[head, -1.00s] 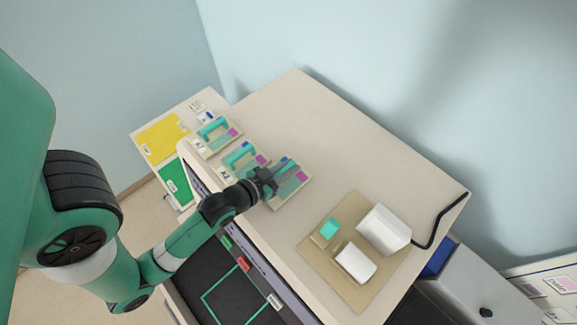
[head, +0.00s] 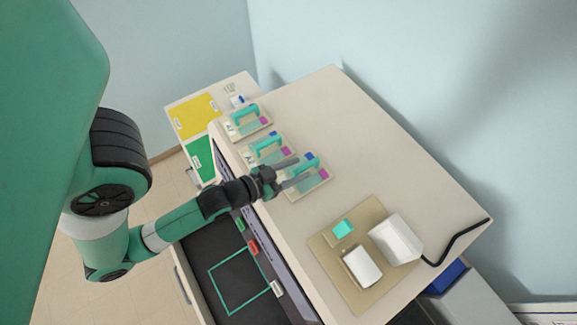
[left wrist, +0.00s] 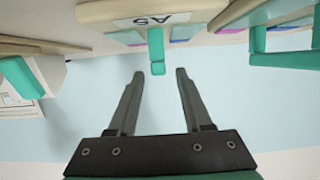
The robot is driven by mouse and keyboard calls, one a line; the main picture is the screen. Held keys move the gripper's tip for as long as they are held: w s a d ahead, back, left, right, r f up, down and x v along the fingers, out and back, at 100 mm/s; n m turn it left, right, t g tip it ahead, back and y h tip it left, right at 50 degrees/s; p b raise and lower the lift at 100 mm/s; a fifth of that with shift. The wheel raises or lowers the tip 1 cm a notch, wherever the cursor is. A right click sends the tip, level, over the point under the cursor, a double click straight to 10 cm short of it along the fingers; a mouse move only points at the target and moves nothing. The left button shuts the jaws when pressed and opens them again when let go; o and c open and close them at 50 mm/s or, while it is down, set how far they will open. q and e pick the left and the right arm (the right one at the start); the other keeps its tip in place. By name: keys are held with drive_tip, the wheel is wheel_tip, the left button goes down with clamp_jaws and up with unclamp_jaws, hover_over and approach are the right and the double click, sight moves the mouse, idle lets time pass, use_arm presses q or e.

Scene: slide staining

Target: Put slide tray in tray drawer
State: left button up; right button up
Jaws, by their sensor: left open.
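Three slide trays with teal handles stand in a row on the counter: the far one (head: 247,126), the middle one (head: 272,150) and the near one (head: 318,185). My left gripper (head: 301,172) is open at the near tray, with its fingers pointing toward the teal handle. In the left wrist view, the open fingers (left wrist: 159,75) lie to either side of a teal handle (left wrist: 157,52), which is at about tip level. A tray edge with an upside-down label (left wrist: 152,19) is above it. The open drawer (head: 205,268) is below the counter front, with a teal square outline inside. My right gripper is not in view.
A tan mat (head: 326,238) with white boxes (head: 396,240) and a teal item stands at the right of the counter. A black cord (head: 455,238) runs off the edge. Yellow (head: 195,117) and green panels lie at the left. The counter's back middle is clear.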

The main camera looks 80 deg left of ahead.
sight(300, 170)
use_arm(q)
drive_tip(key=v, duration=0.4)
drive_tip(key=shift+d+f+b, duration=0.15)
drive_tip(key=shift+f+b, duration=0.1)
drive_tip(key=shift+b, duration=0.15)
drive_tip(key=shift+s+d+r, duration=0.25)
drive_tip(key=shift+s+r, duration=0.05)
drive_tip(key=shift+s, duration=0.3)
drive_tip(key=shift+s+r, duration=0.3)
